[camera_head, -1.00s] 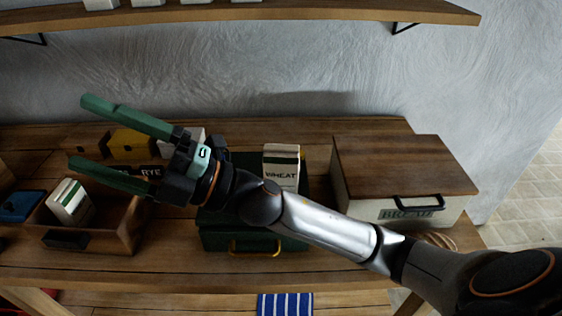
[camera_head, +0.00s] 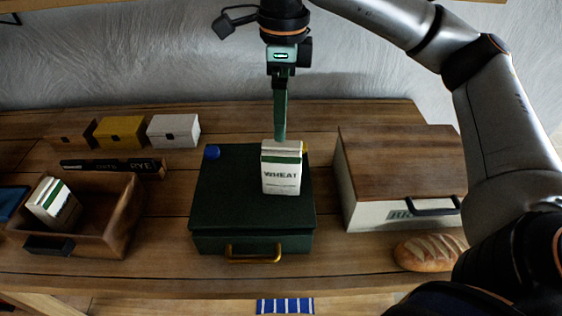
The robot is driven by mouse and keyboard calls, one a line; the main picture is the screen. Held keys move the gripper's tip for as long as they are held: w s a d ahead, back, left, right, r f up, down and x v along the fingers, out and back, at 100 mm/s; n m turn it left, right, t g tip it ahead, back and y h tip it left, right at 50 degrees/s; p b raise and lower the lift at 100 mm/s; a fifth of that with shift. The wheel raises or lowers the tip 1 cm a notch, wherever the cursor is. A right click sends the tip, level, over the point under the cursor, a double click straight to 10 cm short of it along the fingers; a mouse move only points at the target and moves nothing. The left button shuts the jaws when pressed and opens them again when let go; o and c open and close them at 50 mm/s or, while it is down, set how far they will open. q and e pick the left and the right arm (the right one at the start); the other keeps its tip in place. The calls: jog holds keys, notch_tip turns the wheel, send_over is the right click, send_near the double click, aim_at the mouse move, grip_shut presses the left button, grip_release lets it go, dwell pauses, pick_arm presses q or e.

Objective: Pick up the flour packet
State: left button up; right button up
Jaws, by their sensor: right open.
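A white flour packet with a green band and the word WHEAT (camera_head: 282,178) stands upright on a dark green box (camera_head: 225,210). My right gripper (camera_head: 280,138) points down from above, its fingertips at the packet's top edge. It is seen edge-on, so one green finger covers the other and the gap is hidden. The packet still rests on the box. I cannot tell whether the fingers touch it or straddle it. A second white and green packet (camera_head: 54,204) leans in an open wooden tray (camera_head: 120,222) on the left. My left gripper is out of view.
A bread box (camera_head: 400,165) with a wooden lid stands right of the green box, with a loaf (camera_head: 428,252) before it. A blue knob (camera_head: 211,152) sits on the green box's rear corner.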

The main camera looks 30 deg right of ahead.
aim_at(282, 147)
jog(key=f, duration=0.6)
jog(key=shift+d+f+p, duration=0.2)
jog(key=shift+f+p, duration=0.1)
jog(key=shift+f, duration=0.1)
jog(key=shift+w+f+p, duration=0.1)
jog(key=shift+f+p, duration=0.5)
jog(key=shift+f, duration=2.1)
jog(key=shift+a, duration=0.1)
grip_shut()
jog(key=shift+r, duration=0.1)
